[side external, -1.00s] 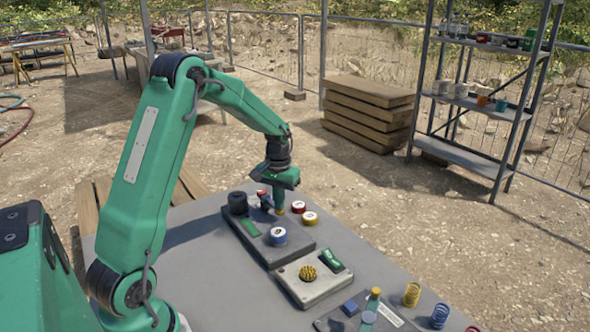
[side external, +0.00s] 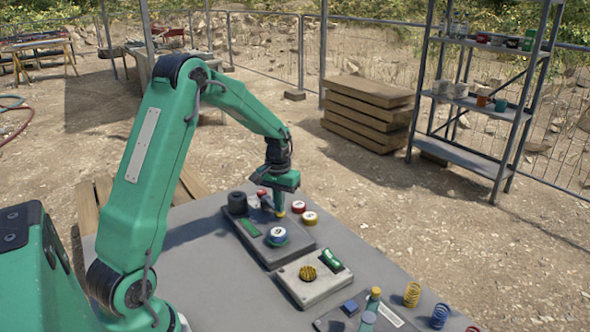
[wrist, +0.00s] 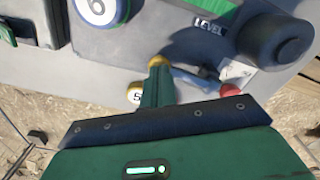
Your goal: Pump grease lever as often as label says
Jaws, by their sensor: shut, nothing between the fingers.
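The grey panel (side external: 250,240) lies on the table, with a black round cylinder (side external: 237,202) at its far left end. A green strip (wrist: 190,10) sits beside the cylinder, next to lettering that looks like "LEVEL". A white-topped round cap (side external: 278,235) on the panel bears a 6 or 9; the wrist view cuts it off (wrist: 97,8). A blue-grey rod-like part (wrist: 195,80) lies behind my gripper, partly hidden; I cannot tell if it is the lever. My gripper (side external: 280,212) is shut and empty, pointing down beside the panel; its yellow tip (wrist: 158,62) shows. Contact is unclear.
Red (side external: 299,207) and yellow (side external: 310,218) caps stand right of my gripper. A pale box (side external: 312,288) with a yellow knob and green switch stands nearer.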

